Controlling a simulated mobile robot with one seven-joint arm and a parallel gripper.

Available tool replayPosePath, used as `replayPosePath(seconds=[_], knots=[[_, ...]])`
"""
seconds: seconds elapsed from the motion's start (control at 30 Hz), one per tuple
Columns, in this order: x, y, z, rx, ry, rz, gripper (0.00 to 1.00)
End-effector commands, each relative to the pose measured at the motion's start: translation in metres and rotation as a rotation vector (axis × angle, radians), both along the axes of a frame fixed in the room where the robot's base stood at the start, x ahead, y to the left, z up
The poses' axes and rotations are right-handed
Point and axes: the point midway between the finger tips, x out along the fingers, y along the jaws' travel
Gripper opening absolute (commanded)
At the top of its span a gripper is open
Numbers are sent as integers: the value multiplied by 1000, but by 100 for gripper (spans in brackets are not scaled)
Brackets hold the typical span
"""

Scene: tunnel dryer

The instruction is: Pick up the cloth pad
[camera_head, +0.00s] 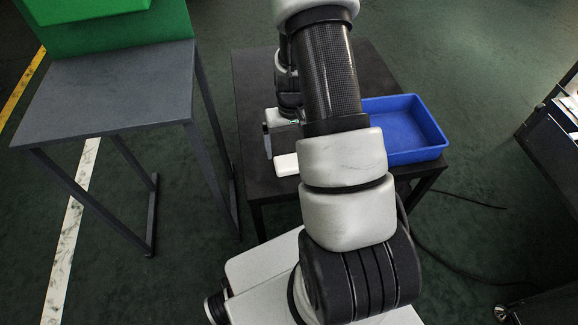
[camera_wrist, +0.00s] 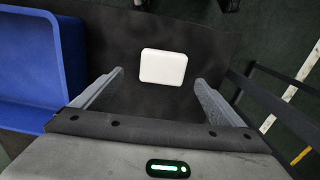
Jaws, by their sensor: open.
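The cloth pad (camera_wrist: 163,67) is a small white rounded rectangle lying flat on a black table. In the wrist view it lies ahead of my open fingers, near the middle between them and apart from both. In the head view the pad (camera_head: 286,165) shows as a white piece left of my arm, partly hidden by it. My gripper (camera_wrist: 160,82) is open and empty above the table. In the head view my gripper (camera_head: 267,142) is mostly hidden behind my arm, with one grey finger visible.
A blue tray (camera_head: 437,146) stands on the right of the black table (camera_head: 258,75); it also shows at the left of the wrist view (camera_wrist: 68,55). A grey table (camera_head: 110,92) with a green box (camera_head: 105,30) stands at the left. Dark furniture (camera_head: 552,150) is at the right edge.

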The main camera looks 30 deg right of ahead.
Motion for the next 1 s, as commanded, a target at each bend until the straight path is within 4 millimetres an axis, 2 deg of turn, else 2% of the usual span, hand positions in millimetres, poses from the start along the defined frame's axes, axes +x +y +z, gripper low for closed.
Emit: replayPosePath(seconds=[0.27,0.53,0.8,0.87,1.0], knots=[[0,2,-18,0,1,0,92],[-1,6,-57,0,2,1,92],[-1,6,-60,0,-1,1,92],[-1,6,-60,0,0,1,84],[-1,6,-60,0,0,1,60]])
